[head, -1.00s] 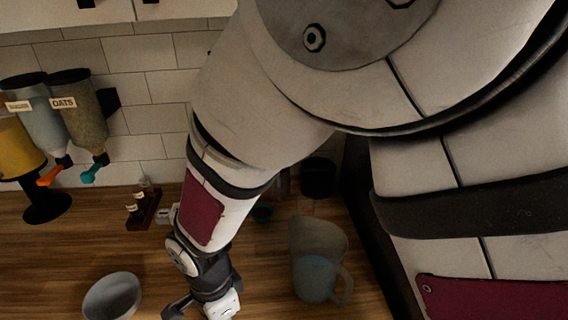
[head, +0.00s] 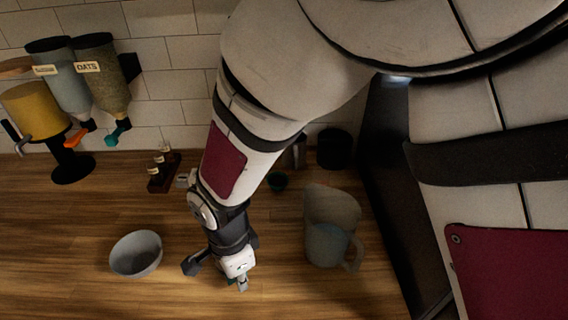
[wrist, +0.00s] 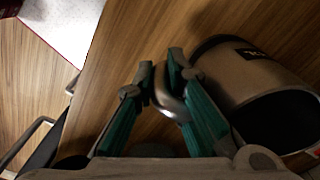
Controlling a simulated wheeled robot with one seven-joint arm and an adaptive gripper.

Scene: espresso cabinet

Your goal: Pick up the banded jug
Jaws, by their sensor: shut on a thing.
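In the wrist view, my gripper (wrist: 167,92) has its green fingers closed on a dark grey curved metal piece that looks like the handle of the banded jug (wrist: 265,82). In the head view, my gripper (head: 222,276) is low over the counter, between the grey bowl and a large translucent jug. The held jug is not clearly visible there and seems hidden by my arm.
The grey bowl (head: 136,254) stands left on the wooden counter (head: 60,235). The translucent jug (head: 331,207) with a bluish lower part stands right. Small bottles (head: 160,165), a black canister (head: 335,148) and dispensers (head: 97,75) are at the back. Bare wood lies left.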

